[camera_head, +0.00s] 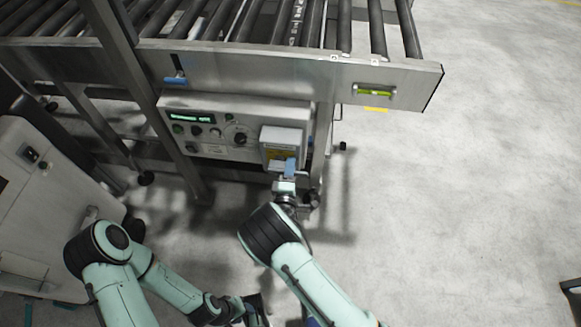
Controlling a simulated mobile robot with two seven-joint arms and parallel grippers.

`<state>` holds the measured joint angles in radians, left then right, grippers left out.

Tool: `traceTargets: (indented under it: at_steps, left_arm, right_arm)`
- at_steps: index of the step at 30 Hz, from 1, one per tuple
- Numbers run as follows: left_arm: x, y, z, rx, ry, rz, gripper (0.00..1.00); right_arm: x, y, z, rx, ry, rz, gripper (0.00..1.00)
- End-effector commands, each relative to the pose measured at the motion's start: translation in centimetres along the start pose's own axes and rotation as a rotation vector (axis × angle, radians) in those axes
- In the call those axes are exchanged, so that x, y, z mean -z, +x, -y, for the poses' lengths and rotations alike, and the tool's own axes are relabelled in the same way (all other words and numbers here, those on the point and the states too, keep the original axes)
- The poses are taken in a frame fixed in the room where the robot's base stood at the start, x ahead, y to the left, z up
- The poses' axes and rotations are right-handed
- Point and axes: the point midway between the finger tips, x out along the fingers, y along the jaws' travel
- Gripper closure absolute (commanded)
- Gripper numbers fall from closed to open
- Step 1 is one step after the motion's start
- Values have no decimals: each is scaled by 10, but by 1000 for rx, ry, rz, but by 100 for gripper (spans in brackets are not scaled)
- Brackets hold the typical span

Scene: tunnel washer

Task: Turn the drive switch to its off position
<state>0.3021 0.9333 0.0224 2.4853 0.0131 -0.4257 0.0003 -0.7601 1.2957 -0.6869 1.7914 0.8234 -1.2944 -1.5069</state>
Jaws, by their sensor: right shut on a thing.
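A grey control panel (215,127) hangs under the roller conveyor. At its right end is a pale box (281,139) with a yellow label, which I take to be the drive switch housing. My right gripper (284,167) reaches up from below to the lower front of this box. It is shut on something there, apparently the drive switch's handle. The gripper hides the handle, so its exact angle cannot be read. My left gripper (256,311) is low at the bottom edge, partly cut off and away from the panel.
The panel also has a lit green display (192,117), a black rotary knob (240,138) and several small buttons. The roller conveyor (290,58) runs above, on metal legs. A pale cabinet (45,200) stands at the left.

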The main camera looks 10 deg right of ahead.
Motion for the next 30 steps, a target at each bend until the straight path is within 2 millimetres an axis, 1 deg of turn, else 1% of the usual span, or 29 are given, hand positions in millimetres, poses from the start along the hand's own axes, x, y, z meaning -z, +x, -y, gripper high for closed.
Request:
traceTargets:
  at_steps: [2,3,5,14,17,20,30]
  left_arm:
    - [0,0,0,0,0,0,57]
    - [0,0,0,0,0,0,57]
    - [0,0,0,0,0,0,57]
    - [0,0,0,0,0,0,57]
    - [0,-1,0,0,0,0,57]
    - [-1,-2,-1,0,0,2,57]
    - [-3,-5,-1,2,-1,8,57]
  right_arm:
    - [-3,0,1,2,-9,5,100]
    - [-3,0,1,2,-9,5,66]
    - [-3,0,1,2,-8,5,49]
    - [-1,-1,0,1,-3,2,49]
    - [0,-8,0,3,-3,1,49]
    - [0,-23,0,3,-5,-1,49]
    - [0,-98,1,4,-6,-1,49]
